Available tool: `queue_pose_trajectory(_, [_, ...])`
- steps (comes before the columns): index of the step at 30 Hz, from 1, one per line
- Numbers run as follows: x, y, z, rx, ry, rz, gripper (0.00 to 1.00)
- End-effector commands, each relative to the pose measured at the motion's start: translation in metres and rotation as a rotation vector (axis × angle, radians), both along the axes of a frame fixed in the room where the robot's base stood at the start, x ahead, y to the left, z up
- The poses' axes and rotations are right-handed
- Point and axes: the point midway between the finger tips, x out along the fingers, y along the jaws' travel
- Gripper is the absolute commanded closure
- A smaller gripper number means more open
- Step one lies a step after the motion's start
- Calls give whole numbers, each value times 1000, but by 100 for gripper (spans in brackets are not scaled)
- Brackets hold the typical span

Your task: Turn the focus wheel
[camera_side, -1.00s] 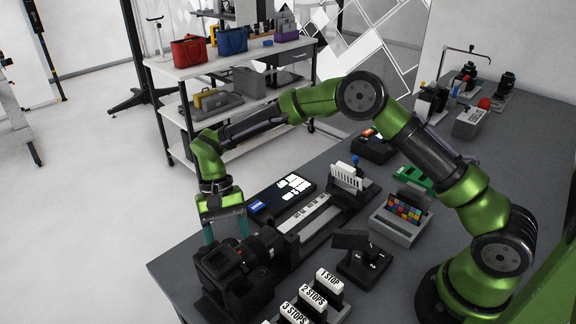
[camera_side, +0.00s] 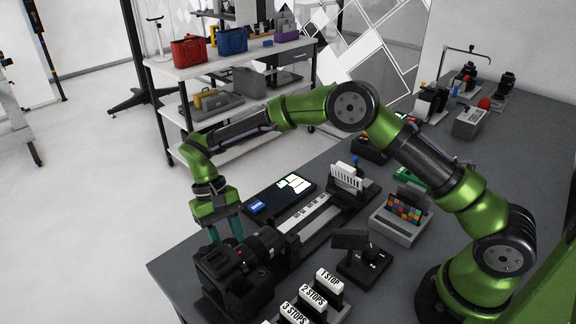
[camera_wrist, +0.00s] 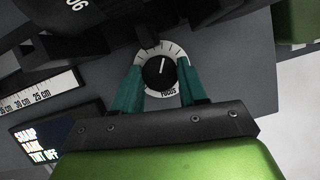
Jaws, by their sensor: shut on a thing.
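The focus wheel (camera_wrist: 155,73) is a round black dial with a white line on it, inside a pale ring with tick marks and a label reading FOCUS. The line points up and slightly right in the wrist view. My gripper (camera_wrist: 160,66) has its two teal fingers on either side of the wheel, shut on it. In the side view my gripper (camera_side: 226,236) points down behind the black camera (camera_side: 235,272), which hides the wheel and the fingertips.
A screen panel (camera_side: 290,190) lies behind the camera; its text shows in the wrist view (camera_wrist: 40,140). A scale rail (camera_side: 308,218) runs right from the camera to a white slotted card (camera_side: 347,177). Labelled stop blocks (camera_side: 328,282) stand in front. A colour chart (camera_side: 404,207) stands right.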

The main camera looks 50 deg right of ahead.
Motion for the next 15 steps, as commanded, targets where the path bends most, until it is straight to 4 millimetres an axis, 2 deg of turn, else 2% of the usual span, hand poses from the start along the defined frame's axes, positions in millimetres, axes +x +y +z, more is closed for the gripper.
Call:
queue_pose_trajectory(8, [0, 0, 0, 0, 2, 4, 88])
queue_pose_trajectory(9, [0, 0, 0, 0, 2, 4, 54])
queue_pose_trajectory(13, [0, 0, 0, 0, 2, 4, 34])
queue_pose_trajectory(15, [0, 0, 0, -1, 1, 4, 33])
